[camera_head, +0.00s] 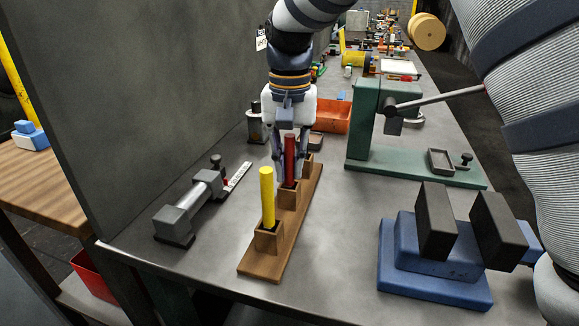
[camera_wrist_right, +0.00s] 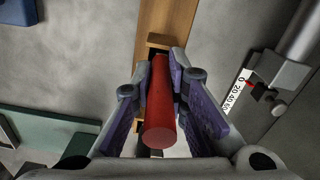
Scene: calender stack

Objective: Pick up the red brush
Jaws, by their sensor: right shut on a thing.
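The red brush (camera_head: 290,160) looks like a plain red cylinder. It stands upright at the middle socket of the wooden holder (camera_head: 262,262); its lower end meets the socket's top edge, and I cannot tell how deep it sits. My right gripper (camera_head: 289,172) points down from above and is shut on the red brush. In the right wrist view the red brush (camera_wrist_right: 161,105) lies between the purple finger pads (camera_wrist_right: 160,110), its near end toward the camera. My left gripper is not in view.
A yellow cylinder (camera_head: 267,196) stands in the holder's front socket. A grey clamp tool (camera_head: 190,207) lies to the left. A blue vise (camera_head: 432,262) and a green press (camera_head: 385,130) stand to the right. An orange bin (camera_head: 333,116) is behind. Bare table lies right of the holder.

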